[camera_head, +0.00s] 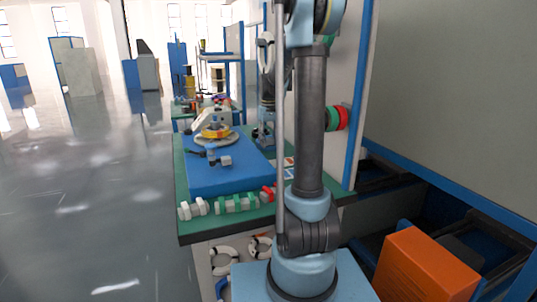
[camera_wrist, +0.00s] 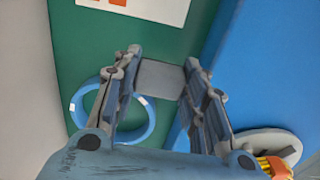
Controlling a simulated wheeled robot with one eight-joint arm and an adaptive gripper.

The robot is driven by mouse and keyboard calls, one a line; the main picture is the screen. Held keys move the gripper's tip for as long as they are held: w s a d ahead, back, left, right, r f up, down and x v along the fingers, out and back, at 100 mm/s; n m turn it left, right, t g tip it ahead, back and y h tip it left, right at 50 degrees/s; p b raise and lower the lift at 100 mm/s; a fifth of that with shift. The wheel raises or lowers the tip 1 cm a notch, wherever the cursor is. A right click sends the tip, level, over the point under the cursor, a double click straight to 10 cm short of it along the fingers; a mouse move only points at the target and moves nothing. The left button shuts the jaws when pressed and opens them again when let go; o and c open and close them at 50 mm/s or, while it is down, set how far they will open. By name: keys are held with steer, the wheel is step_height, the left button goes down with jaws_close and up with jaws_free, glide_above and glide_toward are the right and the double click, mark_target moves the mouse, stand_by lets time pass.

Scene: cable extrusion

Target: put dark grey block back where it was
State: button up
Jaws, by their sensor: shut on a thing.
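In the wrist view my gripper (camera_wrist: 163,60) is shut on a grey block (camera_wrist: 160,81), held between its two fingertips. The block appears over the green table surface (camera_wrist: 75,45), close to the edge of the blue platform (camera_wrist: 262,65). I cannot tell whether it touches the table. In the head view my gripper (camera_head: 264,136) is small, at the far right side of the blue platform, partly behind my arm. The block cannot be made out there.
A blue ring (camera_wrist: 149,125) lies on the green surface beside my gripper. A white card with orange marks (camera_wrist: 172,10) lies beyond. On the platform stand a round grey base with yellow parts (camera_head: 217,134) and a small grey piece (camera_head: 226,161). Green pieces (camera_head: 237,203) line the front edge.

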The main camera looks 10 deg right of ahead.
mark_target(269, 145)
steer(key=shift+f, duration=2.7)
steer(key=o, duration=0.7)
steer(key=shift+f, duration=0.1)
step_height(269, 145, up, 12)
steer(key=shift+r, duration=0.15)
